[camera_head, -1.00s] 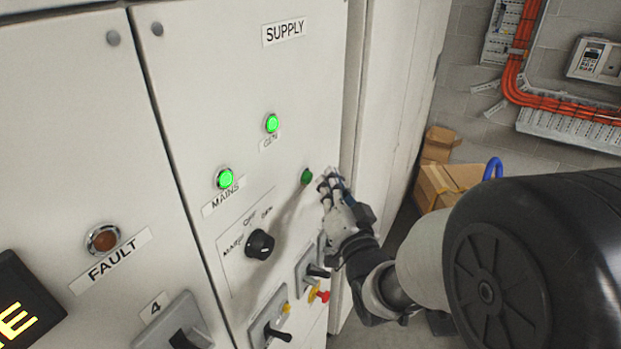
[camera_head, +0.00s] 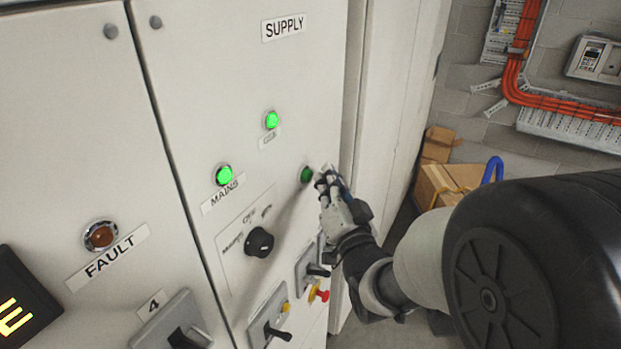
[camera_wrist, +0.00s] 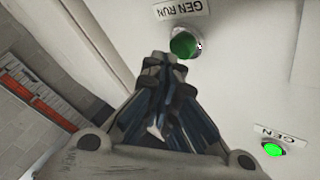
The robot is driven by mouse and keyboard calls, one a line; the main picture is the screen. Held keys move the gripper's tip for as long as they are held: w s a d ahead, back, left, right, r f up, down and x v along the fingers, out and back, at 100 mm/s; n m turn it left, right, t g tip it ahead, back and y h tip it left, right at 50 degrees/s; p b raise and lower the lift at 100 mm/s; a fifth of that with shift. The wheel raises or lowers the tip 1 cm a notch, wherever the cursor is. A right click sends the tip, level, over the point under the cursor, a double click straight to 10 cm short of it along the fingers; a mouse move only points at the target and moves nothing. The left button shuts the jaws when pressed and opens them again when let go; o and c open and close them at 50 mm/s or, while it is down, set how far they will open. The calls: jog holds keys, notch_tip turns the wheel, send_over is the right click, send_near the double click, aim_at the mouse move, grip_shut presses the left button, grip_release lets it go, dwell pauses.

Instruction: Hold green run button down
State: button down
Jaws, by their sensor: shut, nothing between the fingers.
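The green run button (camera_head: 307,174) is a dark green round push button on the white SUPPLY panel (camera_head: 320,110). In the wrist view the green button (camera_wrist: 183,45) sits in a metal ring beside a label (camera_wrist: 182,8) reading GEN RUN. My gripper (camera_head: 324,178) is shut and empty, with its fingertips just right of the button in the head view. In the wrist view my fingertips (camera_wrist: 163,62) overlap the button's near edge. I cannot tell whether they touch it.
Lit green MAINS (camera_head: 223,175) and GEN (camera_head: 271,120) lamps, a black selector knob (camera_head: 259,242) and toggle switches (camera_head: 277,332) are on the panel. An unlit FAULT lamp (camera_head: 101,236) is at left. Cardboard boxes (camera_head: 447,183) stand on the floor beyond the cabinet.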

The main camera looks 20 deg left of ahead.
jog(key=shift+a+b, duration=0.4)
jog(key=shift+a, duration=0.25)
dwell(0.8)
jog(key=shift+d, duration=0.1)
dwell(0.4)
jog(key=shift+d+b, duration=0.5)
jog(key=shift+d, duration=0.35)
jog(key=d+b, duration=0.1)
jog(key=d, duration=0.4)
jog(key=shift+s+b, duration=0.2)
jog(key=shift+b, duration=0.2)
